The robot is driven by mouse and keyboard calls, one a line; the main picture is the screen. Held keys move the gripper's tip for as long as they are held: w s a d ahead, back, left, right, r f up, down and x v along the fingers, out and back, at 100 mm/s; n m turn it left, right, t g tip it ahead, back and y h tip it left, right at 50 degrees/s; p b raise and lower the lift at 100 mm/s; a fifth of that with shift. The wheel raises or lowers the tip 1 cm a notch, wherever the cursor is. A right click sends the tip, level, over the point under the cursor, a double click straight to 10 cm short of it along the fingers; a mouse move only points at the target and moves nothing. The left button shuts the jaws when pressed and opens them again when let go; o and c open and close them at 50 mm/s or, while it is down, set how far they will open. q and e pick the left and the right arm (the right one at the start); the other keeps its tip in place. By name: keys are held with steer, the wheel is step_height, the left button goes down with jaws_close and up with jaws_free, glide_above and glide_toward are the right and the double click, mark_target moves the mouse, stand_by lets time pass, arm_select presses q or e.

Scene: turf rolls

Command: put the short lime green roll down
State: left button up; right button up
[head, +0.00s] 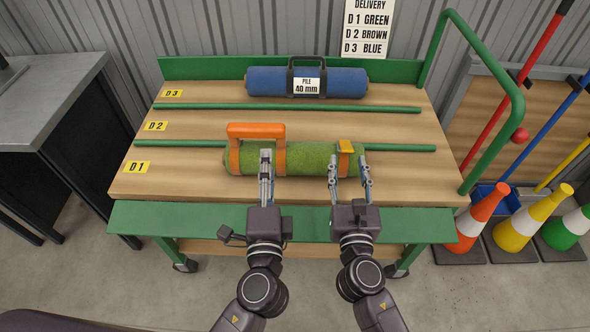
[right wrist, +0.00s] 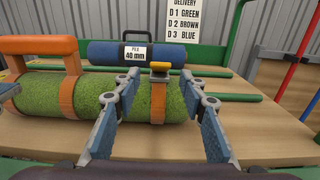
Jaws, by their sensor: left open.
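The lime green roll (head: 308,160) lies on its side across the D1 lane of the wooden deck. It has orange straps and an orange handle (head: 256,131) near its left end, and a yellow buckle (head: 346,146) near its right end. My left gripper (head: 266,156) is open, seen edge-on at the front of the roll near the left strap; whether it touches is unclear. My right gripper (head: 348,160) is open at the roll's right end. In the right wrist view its fingers (right wrist: 165,84) stand apart on either side of the right strap (right wrist: 158,101).
A blue roll (head: 265,81) with a black handle lies in the D3 lane. A green bar (head: 300,107) separates D3 from the empty D2 lane. A green hoop rail (head: 497,70) rises at the right, with cones (head: 482,220) beyond. A grey cabinet (head: 45,110) stands left.

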steer(key=shift+s+d, duration=0.15)
steer(key=shift+s, duration=2.1)
steer(key=shift+s, duration=0.1)
